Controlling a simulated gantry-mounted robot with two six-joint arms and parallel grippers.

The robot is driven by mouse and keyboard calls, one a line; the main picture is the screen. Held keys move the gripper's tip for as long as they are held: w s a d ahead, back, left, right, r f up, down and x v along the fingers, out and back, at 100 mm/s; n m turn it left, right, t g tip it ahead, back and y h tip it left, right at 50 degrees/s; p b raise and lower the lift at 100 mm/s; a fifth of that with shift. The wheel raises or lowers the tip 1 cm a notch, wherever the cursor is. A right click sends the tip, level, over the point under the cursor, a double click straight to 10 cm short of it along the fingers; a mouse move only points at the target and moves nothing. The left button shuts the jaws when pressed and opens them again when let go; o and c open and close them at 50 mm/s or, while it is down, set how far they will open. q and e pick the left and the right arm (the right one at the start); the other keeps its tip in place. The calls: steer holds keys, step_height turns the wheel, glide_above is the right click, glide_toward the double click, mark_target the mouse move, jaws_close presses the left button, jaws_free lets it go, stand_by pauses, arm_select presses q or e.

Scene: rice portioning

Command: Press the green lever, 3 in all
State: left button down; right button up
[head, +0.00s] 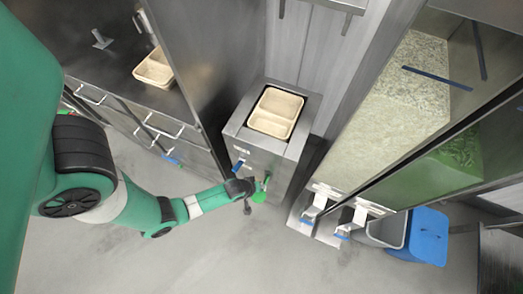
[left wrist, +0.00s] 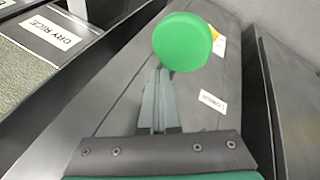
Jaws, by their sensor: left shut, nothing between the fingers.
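The green lever (head: 259,197) has a round knob and sticks out from the front of the metal dispenser (head: 293,150). In the left wrist view the green knob (left wrist: 182,41) appears large, just beyond my fingertips. My left gripper (head: 247,207) is shut and empty beside the lever, on its left. In the left wrist view its closed fingers (left wrist: 160,88) point at the knob's lower edge. I cannot tell whether they touch it. A tan two-part tray (head: 275,112) sits on top of the dispenser. My right gripper is not in view.
A blue lever (head: 238,166) is on the same dispenser face, left of the green one. Another tan tray (head: 154,68) lies on the left counter. Two chutes with blue tips (head: 308,218) and a blue bin (head: 427,236) stand right. Floor in front is clear.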

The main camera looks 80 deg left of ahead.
arm_select(q)
steer(key=shift+s+d+f+b, duration=0.1)
steer(key=shift+d+f+b, duration=0.05)
steer(key=shift+f+b, duration=0.4)
steer(key=shift+s+d+f+b, duration=0.15)
steer(key=shift+f+b, duration=0.25)
steer(key=shift+f, duration=0.2)
steer(key=shift+s+d+f+b, duration=0.1)
steer(key=shift+d+f+b, duration=0.05)
steer(key=shift+f+b, duration=0.4)
stand_by(1.3)
stand_by(0.6)
steer(key=shift+w+a+r+p, duration=0.15)
steer(key=shift+a+r+p, duration=0.05)
steer(key=shift+r+p, duration=0.45)
steer(key=shift+w+a+r+p, duration=0.1)
steer(key=shift+a+r+p, duration=0.05)
steer(key=shift+r+p, duration=0.55)
steer(key=shift+w+a+r+p, duration=0.15)
steer(key=shift+a+r+p, duration=0.05)
steer(key=shift+r+p, duration=1.05)
steer(key=shift+r, duration=0.05)
steer(key=shift+w+a+r, duration=0.1)
steer(key=r+p, duration=0.3)
steer(key=w+a+r+p, duration=0.1)
steer(key=shift+a+r, duration=0.1)
steer(key=shift+r, duration=0.25)
